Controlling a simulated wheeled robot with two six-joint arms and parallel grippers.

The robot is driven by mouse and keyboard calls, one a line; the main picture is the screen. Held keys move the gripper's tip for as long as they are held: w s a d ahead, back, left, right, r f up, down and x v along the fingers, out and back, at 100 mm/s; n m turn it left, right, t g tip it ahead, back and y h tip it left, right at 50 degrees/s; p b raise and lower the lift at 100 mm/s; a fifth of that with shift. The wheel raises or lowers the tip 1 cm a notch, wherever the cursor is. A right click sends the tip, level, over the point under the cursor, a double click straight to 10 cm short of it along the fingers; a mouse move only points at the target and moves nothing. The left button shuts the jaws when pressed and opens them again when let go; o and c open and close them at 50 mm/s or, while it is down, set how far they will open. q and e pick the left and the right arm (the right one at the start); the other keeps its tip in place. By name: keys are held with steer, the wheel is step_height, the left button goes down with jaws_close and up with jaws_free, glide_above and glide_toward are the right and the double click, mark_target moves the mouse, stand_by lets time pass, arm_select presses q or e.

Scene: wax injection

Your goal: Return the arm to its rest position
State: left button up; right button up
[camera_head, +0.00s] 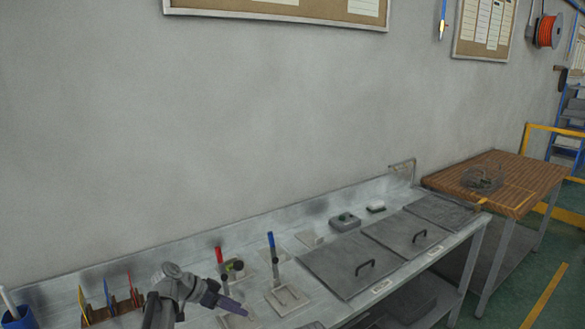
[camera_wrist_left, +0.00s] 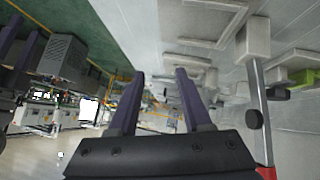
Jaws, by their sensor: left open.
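My left arm comes in at the bottom left of the head view. Its left gripper (camera_head: 232,306) has purple fingers pointing right, over the metal bench (camera_head: 205,268). In the left wrist view the two fingers of the gripper (camera_wrist_left: 157,75) stand apart with nothing between them. A red-topped upright tool (camera_head: 219,256) is close by the gripper. A blue-topped upright tool (camera_head: 272,250) stands on a light base plate (camera_head: 287,300) to its right. My right gripper does not show.
Two closed grey lids with handles, a left one (camera_head: 330,262) and a right one (camera_head: 395,236), cover the bench's right half. A small grey box (camera_head: 344,222) sits behind them. A rack of colored tools (camera_head: 107,297) is at left. A wooden table (camera_head: 520,175) stands far right.

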arm_select(q)
steer(key=s+d+f+n+g+y, duration=0.1)
steer(key=s+d+f+n+y, duration=0.2)
steer(key=s, duration=0.8)
steer(key=s+d+f+n+g+y+b, duration=0.1)
steer(key=s+d+f+y, duration=0.4)
steer(key=s, duration=0.7)
steer(key=shift+d+n+g+y, duration=0.7)
steer(key=shift+d+n+y, duration=0.4)
steer(key=shift+f, duration=0.1)
